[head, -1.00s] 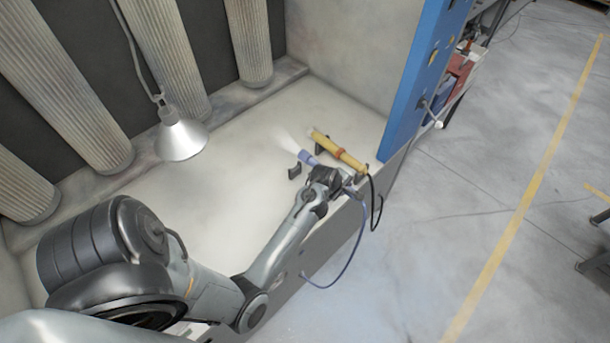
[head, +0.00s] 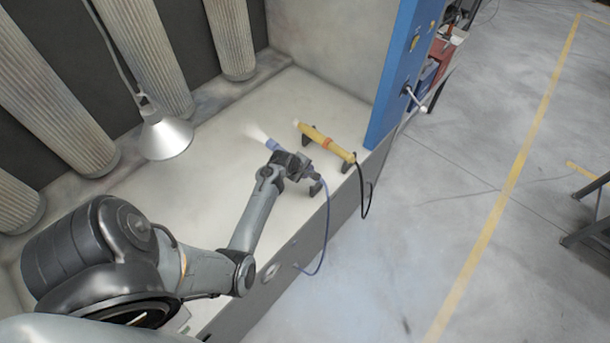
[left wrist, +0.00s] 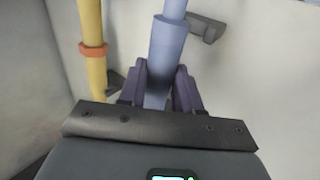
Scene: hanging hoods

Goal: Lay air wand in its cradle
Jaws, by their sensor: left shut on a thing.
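A blue wand (head: 273,144) with a pale plume at its tip is in my left gripper (head: 284,158), over the front edge area of the light bench. In the left wrist view the wand (left wrist: 167,50) stands between the dark fingers of the gripper (left wrist: 158,92), which are shut on it. A dark cradle bracket (head: 316,188) shows just right of the gripper, and a bracket (left wrist: 205,28) shows right of the wand in the wrist view. Whether wand and brackets touch cannot be told. My right gripper is not in view.
A yellow tool (head: 327,142) with an orange band rests on two dark brackets to the right. A lamp-like cone (head: 165,135) hangs at the left. A blue panel (head: 402,75) stands at right. The wand's blue hose (head: 327,235) hangs over the bench front.

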